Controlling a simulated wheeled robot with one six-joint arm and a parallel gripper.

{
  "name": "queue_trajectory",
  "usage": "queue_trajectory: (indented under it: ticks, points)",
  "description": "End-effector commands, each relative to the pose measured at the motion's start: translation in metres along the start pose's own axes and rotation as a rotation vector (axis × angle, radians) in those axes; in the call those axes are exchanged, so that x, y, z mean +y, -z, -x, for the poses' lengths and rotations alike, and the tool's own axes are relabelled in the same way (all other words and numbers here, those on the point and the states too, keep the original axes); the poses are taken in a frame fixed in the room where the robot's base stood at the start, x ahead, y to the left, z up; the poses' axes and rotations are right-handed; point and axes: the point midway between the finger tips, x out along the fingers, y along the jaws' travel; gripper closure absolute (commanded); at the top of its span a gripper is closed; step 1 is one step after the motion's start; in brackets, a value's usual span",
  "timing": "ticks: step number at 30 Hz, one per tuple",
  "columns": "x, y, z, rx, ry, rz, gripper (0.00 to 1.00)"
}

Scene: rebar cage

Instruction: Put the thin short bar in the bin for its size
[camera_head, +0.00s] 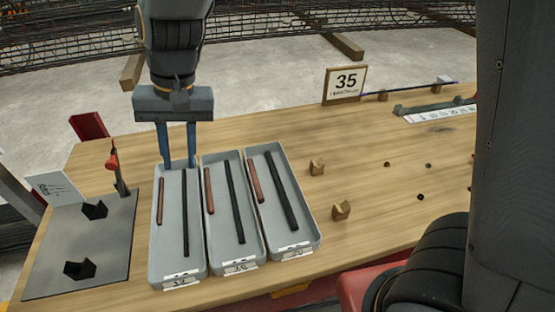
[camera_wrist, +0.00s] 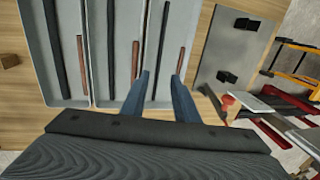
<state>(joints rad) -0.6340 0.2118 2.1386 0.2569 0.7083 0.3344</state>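Three grey bins stand side by side: the left bin (camera_head: 171,268), the middle bin (camera_head: 226,256) and the right bin (camera_head: 284,243). Each holds one short reddish-brown bar and one long dark bar. The thin short bar (camera_head: 161,201) lies in the left bin, left of its long dark bar (camera_head: 185,213). The others are the middle short bar (camera_head: 209,190) and right short bar (camera_head: 255,181). My gripper (camera_head: 180,165) is open and empty over the left bin's far end. In the wrist view its fingers (camera_wrist: 160,75) are apart, with the left bin's short bar (camera_wrist: 181,60) near one fingertip.
A grey plate with two black notched blocks (camera_head: 94,210) and a red-handled tool (camera_head: 114,165) lies left of the bins. Two wooden notched blocks (camera_head: 341,210) stand right of them. Behind are a "35" sign (camera_head: 345,84) and a thin bar on supports (camera_head: 410,89). The table's right middle is mostly clear.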

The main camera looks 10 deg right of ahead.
Motion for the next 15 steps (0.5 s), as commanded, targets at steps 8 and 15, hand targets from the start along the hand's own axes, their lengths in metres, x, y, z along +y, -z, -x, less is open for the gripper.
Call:
queue_trajectory:
  ticks: [8,15]
  points:
    - [0.099,0.008,0.002,0.038,-0.054,-0.045,0.73]
    - [0.245,-0.027,0.003,0.068,-0.145,-0.089,0.73]
